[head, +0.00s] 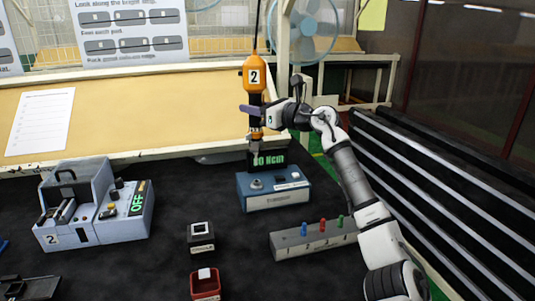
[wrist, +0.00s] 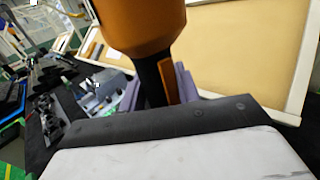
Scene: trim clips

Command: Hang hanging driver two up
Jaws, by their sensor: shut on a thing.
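The driver marked 2 (head: 255,72) is orange at the top with a black grip below. It stands upright above the blue box, and a thin dark cable or rod runs up from its top. My gripper (head: 255,109) is shut on its black grip, coming in from the right. In the wrist view the orange body (wrist: 145,22) fills the top, and the purple fingers of my gripper (wrist: 155,85) lie on both sides of the dark grip. The tip points down close to the blue box; whether it touches cannot be told.
A blue box (head: 273,190) with a green "80 Ncm" display is below. A grey block (head: 315,240) with coloured pegs is at front right. A light blue machine (head: 95,205) reading OFF stands left. A small black box (head: 201,238) and a red bin (head: 205,284) are in front.

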